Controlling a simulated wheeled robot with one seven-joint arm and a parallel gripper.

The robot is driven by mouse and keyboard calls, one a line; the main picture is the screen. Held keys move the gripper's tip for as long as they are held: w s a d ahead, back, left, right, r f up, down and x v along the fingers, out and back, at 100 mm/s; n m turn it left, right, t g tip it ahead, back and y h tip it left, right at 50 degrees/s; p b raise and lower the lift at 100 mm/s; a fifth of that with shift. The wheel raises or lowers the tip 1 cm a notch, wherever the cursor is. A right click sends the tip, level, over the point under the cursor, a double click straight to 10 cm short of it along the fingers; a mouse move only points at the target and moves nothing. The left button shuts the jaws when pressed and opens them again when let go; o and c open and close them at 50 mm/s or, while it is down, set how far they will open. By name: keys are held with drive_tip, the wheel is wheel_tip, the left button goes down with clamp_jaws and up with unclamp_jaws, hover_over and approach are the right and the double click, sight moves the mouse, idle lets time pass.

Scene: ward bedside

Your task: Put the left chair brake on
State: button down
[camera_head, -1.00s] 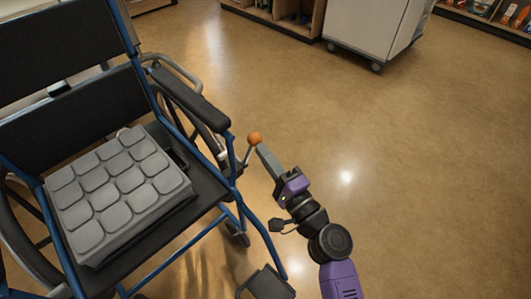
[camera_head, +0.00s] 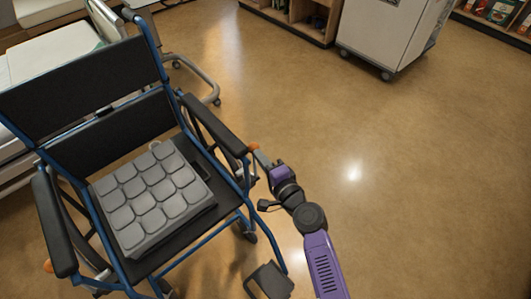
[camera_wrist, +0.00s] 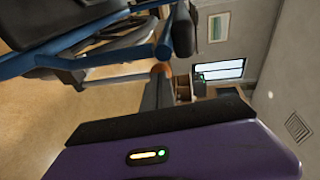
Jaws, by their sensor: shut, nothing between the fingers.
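The wheelchair (camera_head: 110,80) has a blue frame, black seat and armrests. The left brake lever's orange knob (camera_head: 253,147) is at the front end of the picture-right armrest; its shaft is mostly hidden. My gripper (camera_head: 259,155) is shut and empty, its grey fingertips at the knob, seemingly touching it. In the wrist view, the fingers (camera_wrist: 157,92) point at the orange-brown knob (camera_wrist: 160,70), close to a blue chair tube. Contact is hard to judge there. Another orange knob (camera_head: 47,266) shows at the chair's picture-left side.
A grey padded cushion (camera_head: 155,200) lies on the seat. A bed (camera_head: 60,55) stands behind the chair, a white wheeled cabinet (camera_head: 392,30) at the back. The floor at right is clear.

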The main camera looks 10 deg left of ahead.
sight(253, 149)
drive_tip(key=shift+w+a+r+p, duration=0.2)
drive_tip(key=shift+w+a+p, duration=0.4)
drive_tip(key=shift+w+a, duration=0.6)
drive_tip(key=shift+s+a, duration=0.15)
